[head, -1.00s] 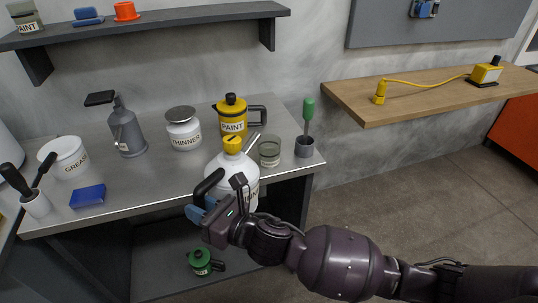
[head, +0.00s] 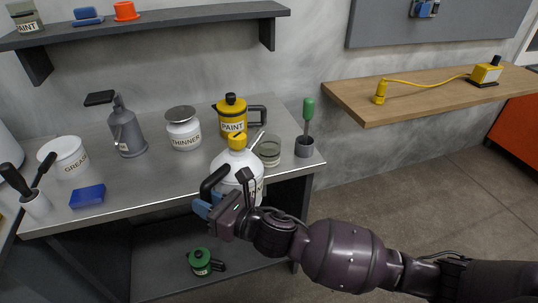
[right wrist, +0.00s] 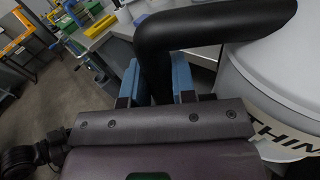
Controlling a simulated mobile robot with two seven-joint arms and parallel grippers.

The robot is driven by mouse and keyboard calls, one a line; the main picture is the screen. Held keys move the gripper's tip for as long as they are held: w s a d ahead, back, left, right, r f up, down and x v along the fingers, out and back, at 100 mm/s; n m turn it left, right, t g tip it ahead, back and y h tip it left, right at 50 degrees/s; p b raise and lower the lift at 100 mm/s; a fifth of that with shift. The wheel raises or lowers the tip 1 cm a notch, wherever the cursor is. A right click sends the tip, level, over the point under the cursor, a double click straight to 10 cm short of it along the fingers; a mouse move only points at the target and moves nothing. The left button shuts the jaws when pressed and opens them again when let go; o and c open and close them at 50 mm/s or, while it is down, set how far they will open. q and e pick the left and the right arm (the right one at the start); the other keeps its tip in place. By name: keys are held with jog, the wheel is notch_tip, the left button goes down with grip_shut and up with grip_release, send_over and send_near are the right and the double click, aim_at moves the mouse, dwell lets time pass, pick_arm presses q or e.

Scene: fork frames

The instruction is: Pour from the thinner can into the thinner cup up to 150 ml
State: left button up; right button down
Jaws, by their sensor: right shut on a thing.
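The thinner can (head: 232,165) is white with a yellow cap, a black handle and a thin spout; part of its label reads "THIN" in the right wrist view (right wrist: 240,70). My right gripper (head: 207,205) is shut on its black handle, which passes between the blue finger pads in the right wrist view (right wrist: 160,85). The can is held at the bench's front edge, roughly upright. Its spout rises beside the clear greenish cup (head: 270,153), which stands on the bench just right of and behind the can. I cannot tell what liquid the cup holds. My left gripper is not in view.
On the metal bench (head: 110,190) stand a yellow paint can (head: 232,117), a white THINNER jar (head: 184,131), a grey oil can (head: 127,135), a grey holder (head: 304,147) with a green-handled tool, a GREASE tub (head: 65,158) and a blue block (head: 87,196). A green can (head: 200,262) sits below.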

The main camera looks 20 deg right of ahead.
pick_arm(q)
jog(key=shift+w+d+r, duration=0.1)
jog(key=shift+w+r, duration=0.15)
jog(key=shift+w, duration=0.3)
pick_arm(e)
jog(key=shift+w+d, duration=0.45)
jog(key=shift+w, duration=0.1)
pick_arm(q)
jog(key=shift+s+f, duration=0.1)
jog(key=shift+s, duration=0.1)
pick_arm(e)
jog(key=shift+w+d, duration=0.2)
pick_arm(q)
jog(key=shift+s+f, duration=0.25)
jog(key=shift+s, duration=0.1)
pick_arm(e)
jog(key=shift+w+d+f, duration=0.1)
jog(key=shift+w+d, duration=0.05)
jog(key=shift+d, duration=0.05)
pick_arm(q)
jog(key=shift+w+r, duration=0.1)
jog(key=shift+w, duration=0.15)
